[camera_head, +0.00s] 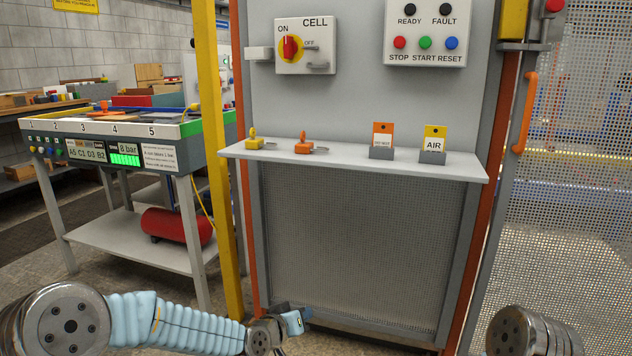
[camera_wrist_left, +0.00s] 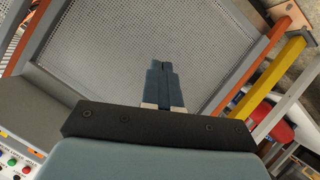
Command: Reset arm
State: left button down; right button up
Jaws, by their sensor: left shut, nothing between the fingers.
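My left arm comes in low from the left in the head view, and its gripper (camera_head: 305,312) is down in front of the mesh panel, below the grey shelf. In the left wrist view the gripper's two blue-grey fingers (camera_wrist_left: 162,68) lie together, shut and empty, with the mesh panel (camera_wrist_left: 130,40) beyond them. Of my right arm only a round metal joint shows at the bottom right of the head view; its gripper is out of view.
The grey shelf (camera_head: 360,165) holds a yellow padlock (camera_head: 254,142), an orange padlock (camera_head: 303,146), an orange tag (camera_head: 382,138) and a yellow AIR tag (camera_head: 434,142). A panel with a red switch (camera_head: 290,48) and a button box (camera_head: 426,35) are above. A workbench (camera_head: 110,140) stands left, a mesh fence (camera_head: 565,170) right.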

pick_arm(q)
jog(key=s+a+f+g+y, duration=0.1)
jog(key=s+a+f+g, duration=0.1)
jog(key=s+f, duration=0.35)
jog(key=s+a+f+g, duration=0.1)
jog(key=s+f+g, duration=0.15)
jog(key=f, duration=0.55)
jog(key=s+a+f+g, duration=0.1)
jog(key=s+f+g, duration=0.1)
jog(key=s+f, duration=0.3)
jog(key=s+a+f+n+g+y, duration=0.1)
jog(key=s+f, duration=0.3)
jog(key=s, duration=0.7)
jog(key=s+a+f+g, duration=0.3)
jog(key=s+f, duration=0.2)
jog(key=s, duration=0.3)
jog(key=shift+a+f+n+y+p, duration=0.25)
jog(key=shift+f+n+y+p, duration=0.05)
jog(key=shift+y+p, duration=0.1)
jog(key=shift+w, duration=0.15)
